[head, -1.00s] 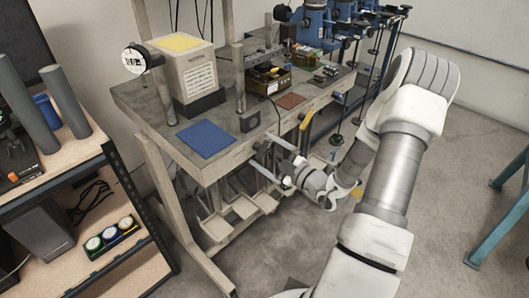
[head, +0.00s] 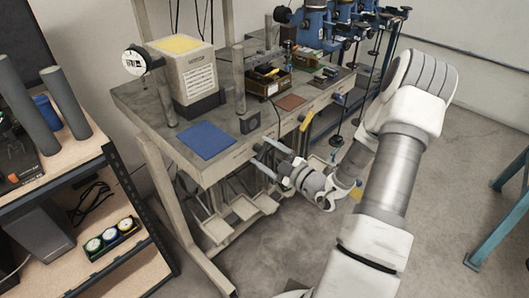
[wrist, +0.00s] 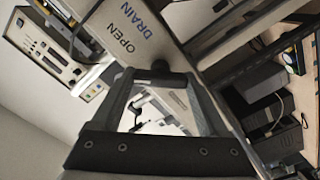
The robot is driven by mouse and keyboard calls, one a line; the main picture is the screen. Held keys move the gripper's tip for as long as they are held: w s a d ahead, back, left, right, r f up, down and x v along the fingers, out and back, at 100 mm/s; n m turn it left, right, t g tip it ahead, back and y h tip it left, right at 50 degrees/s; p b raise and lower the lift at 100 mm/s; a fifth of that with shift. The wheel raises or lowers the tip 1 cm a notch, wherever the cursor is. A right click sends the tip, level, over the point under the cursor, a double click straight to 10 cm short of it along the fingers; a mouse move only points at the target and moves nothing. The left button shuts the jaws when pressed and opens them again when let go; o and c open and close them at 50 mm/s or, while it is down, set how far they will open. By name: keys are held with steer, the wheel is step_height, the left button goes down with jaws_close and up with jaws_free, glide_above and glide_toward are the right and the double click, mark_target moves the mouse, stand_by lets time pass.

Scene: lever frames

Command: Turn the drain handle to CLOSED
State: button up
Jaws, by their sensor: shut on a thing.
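The drain handle (wrist: 160,79) shows in the wrist view as a dark bar between my fingertips, with a dark round hub just above it. It is in front of a pale panel (wrist: 112,40) lettered OPEN and DRAIN; no CLOSED lettering is readable. My gripper (head: 261,150) is below the front edge of the bench in the head view, with its two fingers pointing left toward the bench. In the wrist view my gripper (wrist: 160,82) has a finger on each side of the bar and is shut on it.
The grey bench (head: 226,160) carries a blue mat (head: 206,140) and a boxy device with a yellow top (head: 180,43). A yellow handle (head: 305,121) hangs at its front edge, right of my gripper. A shelf unit (head: 92,160) stands at left.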

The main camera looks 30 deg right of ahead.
steer(key=n+p, duration=0.2)
steer(key=n, duration=0.1)
steer(key=shift+n, duration=0.4)
steer(key=n+p, duration=0.1)
steer(key=n, duration=0.3)
steer(key=shift+n, duration=0.3)
steer(key=n, duration=0.4)
steer(key=shift+f+p, duration=0.2)
steer(key=shift+p, duration=0.2)
steer(key=n, duration=0.5)
steer(key=shift+n, duration=0.3)
steer(key=o, duration=1.2)
steer(key=shift+o, duration=0.2)
steer(key=shift+s+d, duration=0.1)
